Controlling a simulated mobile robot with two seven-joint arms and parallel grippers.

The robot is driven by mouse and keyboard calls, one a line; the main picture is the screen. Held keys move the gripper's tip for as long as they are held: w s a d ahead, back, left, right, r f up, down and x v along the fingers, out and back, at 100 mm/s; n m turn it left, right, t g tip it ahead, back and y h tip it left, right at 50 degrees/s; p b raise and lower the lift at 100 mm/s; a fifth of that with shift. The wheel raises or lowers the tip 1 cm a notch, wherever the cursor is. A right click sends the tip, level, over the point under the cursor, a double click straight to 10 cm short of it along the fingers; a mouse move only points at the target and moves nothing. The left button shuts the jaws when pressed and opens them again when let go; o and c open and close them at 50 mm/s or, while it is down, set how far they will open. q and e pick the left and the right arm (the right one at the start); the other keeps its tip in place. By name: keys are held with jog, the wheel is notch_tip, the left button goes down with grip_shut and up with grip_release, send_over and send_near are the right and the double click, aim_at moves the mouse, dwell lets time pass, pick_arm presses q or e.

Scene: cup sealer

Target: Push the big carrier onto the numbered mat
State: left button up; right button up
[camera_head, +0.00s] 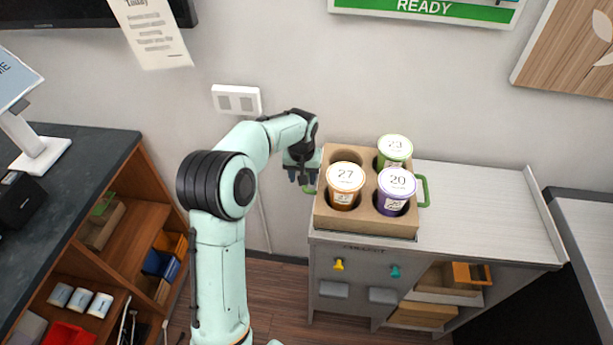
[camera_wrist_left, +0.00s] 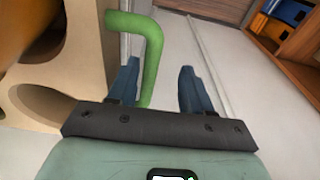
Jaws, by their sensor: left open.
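The big carrier (camera_head: 326,215) is a brown cupholder block at the left end of the counter. It holds three lidded cups: orange 27 (camera_head: 345,183), purple 20 (camera_head: 394,190) and green 23 (camera_head: 393,150). Its back-left hole is empty. A green handle (camera_head: 423,190) sticks out on its right side. My left gripper (camera_head: 302,178) is at the carrier's left side, open. In the left wrist view, the left green handle (camera_wrist_left: 152,58) passes between the open fingers (camera_wrist_left: 160,88), nearer the left finger. I cannot make out a numbered mat. My right gripper is out of view.
The pale counter top (camera_head: 480,210) right of the carrier is clear. A wall socket (camera_head: 236,99) is behind my left arm. A dark-topped wooden shelf unit (camera_head: 130,215) stands at left. Another counter (camera_head: 590,230) is at far right, past a gap.

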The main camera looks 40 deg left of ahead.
pick_arm(q)
jog(key=shift+d, duration=0.2)
notch_tip(320, 180, up, 13)
jog(key=s, duration=0.1)
jog(key=shift+s+d, duration=0.2)
jog(key=shift+d, duration=0.05)
dwell(0.7)
